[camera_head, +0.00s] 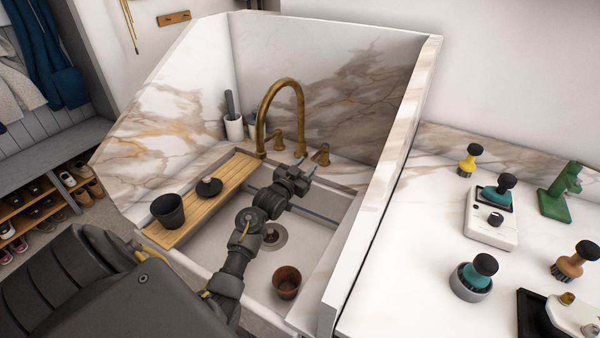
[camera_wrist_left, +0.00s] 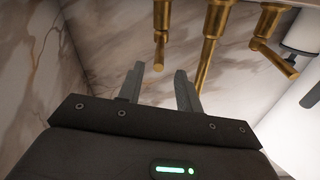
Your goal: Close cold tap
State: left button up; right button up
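A brass gooseneck spout (camera_head: 278,95) stands at the back of the sink between two brass tap handles, a left one (camera_head: 277,140) and a right one (camera_head: 320,155). No hot or cold marks can be read. My left gripper (camera_head: 304,168) is over the sink, just in front of the right handle. In the left wrist view the view is turned over; the open, empty fingers (camera_wrist_left: 160,88) point toward that same handle (camera_wrist_left: 160,45), which shows between and beyond the fingertips, apparently apart from them. The spout (camera_wrist_left: 212,45) and the other handle (camera_wrist_left: 272,45) are alongside. My right gripper is out of view.
A brown cup (camera_head: 287,282) stands in the basin (camera_head: 318,228). A high marble side wall (camera_head: 385,190) bounds the right.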

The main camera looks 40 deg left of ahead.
pick_arm(q)
jog(key=s, duration=0.3)
jog(key=shift+s+d, duration=0.2)
jog(key=shift+s, duration=0.15)
jog(key=shift+r, duration=0.1)
